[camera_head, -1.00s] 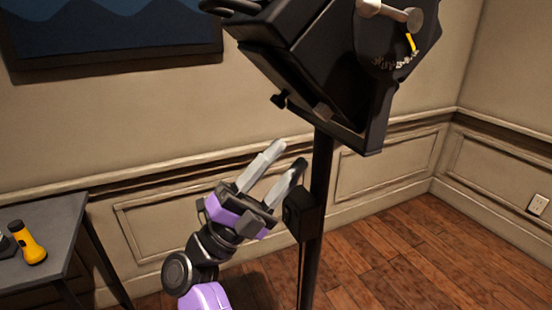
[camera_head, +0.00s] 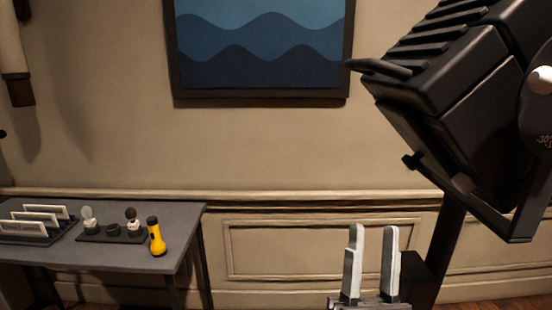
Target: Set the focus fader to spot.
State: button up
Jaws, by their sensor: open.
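A large black stage lamp (camera_head: 460,110) on a dark stand (camera_head: 447,238) fills the right side of the head view, tilted. A small black knob (camera_head: 411,161) sticks out at its lower left side; I cannot tell whether it is the focus fader. No fader marking for spot is readable. Part of a light round knob (camera_head: 541,80) with a scale shows at the right edge. My gripper (camera_head: 371,240) is at the bottom, fingers up, open and empty. In the picture it is below and left of the lamp, beside the stand, apart from the small knob.
A grey table (camera_head: 190,222) at the left holds a yellow flashlight (camera_head: 157,238), a dark tray of small bulb-like items (camera_head: 110,233) and a rack of white cards (camera_head: 38,226). A blue wave picture (camera_head: 262,50) hangs on the wall. Space between table and stand looks clear.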

jog(key=s+d+f+n+g+y+p, duration=0.2)
jog(key=s+f+n+g+y, duration=0.25)
jog(key=s+f, duration=0.55)
jog(key=s+d+f+n+g+y+p, duration=0.2)
jog(key=s+f+n+g+y, duration=0.3)
jog(key=s+f, duration=0.5)
jog(key=s+d+m+g+h+p, duration=0.2)
jog(key=s+g, duration=0.3)
jog(key=s, duration=0.9)
jog(key=shift+r+h, duration=0.15)
jog(key=shift+h, duration=0.5)
